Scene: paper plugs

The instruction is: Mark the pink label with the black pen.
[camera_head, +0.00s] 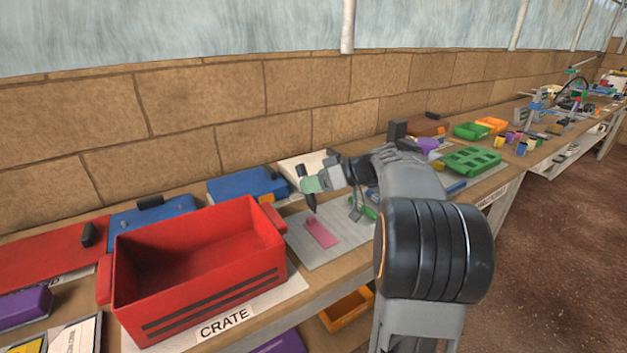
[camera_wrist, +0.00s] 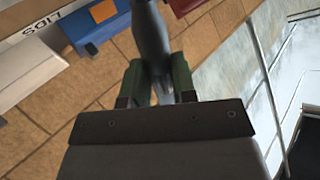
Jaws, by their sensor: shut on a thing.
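My gripper (camera_head: 311,185) is shut on the black pen (camera_head: 311,203), which it holds nearly upright with the lower end down. The pink label (camera_head: 322,234) lies flat on a pale grey sheet (camera_head: 345,243) on the bench. The pen's lower end shows just above the label's far end; I cannot tell whether it touches. In the wrist view the pen (camera_wrist: 150,38) stands out dark between the green fingers (camera_wrist: 158,82). The label is not seen there, and I can make out no mark on it in the head view.
A deep red crate (camera_head: 200,265) stands left of the sheet, its right handle close to it. Green trays (camera_head: 470,160) stand farther right. An orange bin (camera_head: 346,309) sits below the bench top.

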